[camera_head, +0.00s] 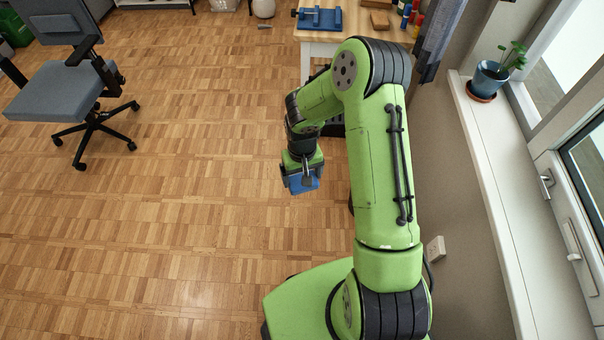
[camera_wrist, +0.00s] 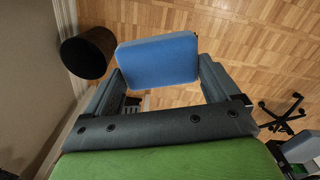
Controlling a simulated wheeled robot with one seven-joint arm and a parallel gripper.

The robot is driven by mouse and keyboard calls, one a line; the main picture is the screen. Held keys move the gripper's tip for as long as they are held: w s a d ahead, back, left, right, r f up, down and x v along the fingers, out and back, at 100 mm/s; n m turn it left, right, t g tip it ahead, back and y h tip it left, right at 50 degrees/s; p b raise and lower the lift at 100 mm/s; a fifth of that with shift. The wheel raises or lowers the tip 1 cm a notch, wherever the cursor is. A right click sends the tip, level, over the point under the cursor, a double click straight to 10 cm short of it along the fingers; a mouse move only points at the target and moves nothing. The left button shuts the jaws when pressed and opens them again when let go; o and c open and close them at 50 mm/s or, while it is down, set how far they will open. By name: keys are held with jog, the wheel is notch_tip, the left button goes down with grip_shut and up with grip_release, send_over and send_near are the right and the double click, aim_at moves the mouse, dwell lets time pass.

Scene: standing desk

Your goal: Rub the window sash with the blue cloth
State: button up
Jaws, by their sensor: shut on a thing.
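My gripper (camera_head: 301,179) hangs over the wooden floor, left of my upper arm in the head view. It is shut on the blue cloth (camera_head: 305,185), which looks like a folded pad. In the wrist view the blue cloth (camera_wrist: 158,61) sits between the two fingers of my gripper (camera_wrist: 157,75). The window sash (camera_head: 570,210) is at the right edge of the head view, with metal handles on its white frame. My gripper is well apart from it, with my arm between them.
A white sill (camera_head: 490,175) runs below the window and bears a blue plant pot (camera_head: 488,79). A workbench (camera_head: 345,36) with a blue vise (camera_head: 320,18) stands at the back. An office chair (camera_head: 60,90) is at left. A dark bin (camera_wrist: 88,54) shows by the wall. The floor is largely clear.

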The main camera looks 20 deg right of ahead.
jog(key=shift+s, duration=0.2)
jog(key=d+r+m+t+h+b, duration=0.2)
jog(key=d+r+m, duration=0.35)
jog(key=d, duration=0.55)
jog(key=s+d+r+m+t+h+b, duration=0.1)
jog(key=d+r+m+t+h+b, duration=0.2)
jog(key=d+m, duration=0.65)
jog(key=d+r+m+t+h+b, duration=0.1)
jog(key=d+r+m+h, duration=0.15)
jog(key=d+r, duration=0.75)
jog(key=s+d+r+m+g+h+b, duration=0.2)
jog(key=s+d+r+m+g+h, duration=0.45)
jog(key=s+d+m, duration=0.55)
jog(key=s+d+r+m+g+h+b, duration=0.2)
jog(key=s+d+r+g+h, duration=0.15)
jog(key=s+r+g, duration=0.6)
jog(key=s+d+r+t+p, duration=0.1)
jog(key=s+d+t+p, duration=0.2)
jog(key=s+d, duration=0.3)
jog(key=shift+r+y+p, duration=0.35)
jog(key=shift+y+p, duration=0.1)
jog(key=shift+p, duration=0.25)
